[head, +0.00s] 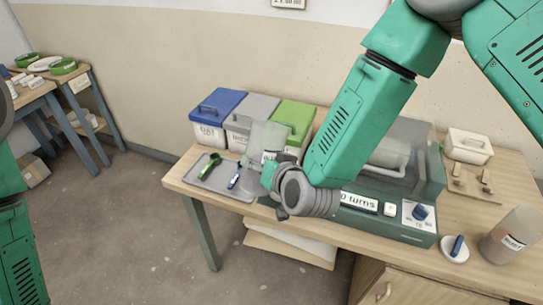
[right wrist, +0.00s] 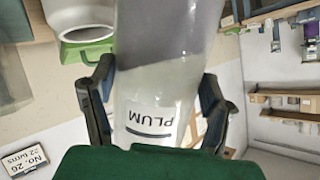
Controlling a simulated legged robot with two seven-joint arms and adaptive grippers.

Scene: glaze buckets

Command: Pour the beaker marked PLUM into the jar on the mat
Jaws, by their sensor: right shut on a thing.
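My right gripper (head: 270,172) is shut on the beaker marked PLUM (head: 268,136), held above the bench's left part. In the right wrist view the gripper (right wrist: 154,88) has a finger on each side of the clear beaker (right wrist: 152,85). Its PLUM label reads upside down there, and grey shows toward its far end. A pale vessel with a round mouth (right wrist: 85,28) is at that view's upper left. In the head view a pale rounded jar (head: 390,153) sits in the green machine, partly behind my arm. I cannot make out a mat. My left gripper is out of view.
Blue-, grey- and green-lidded bins (head: 218,115) stand at the back. A grey tray (head: 243,192) holds a green-handled tool and a blue one. The green machine (head: 405,225) fills mid-bench. Another beaker (head: 510,236), with reddish contents, and a white lidded box (head: 468,146) are right.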

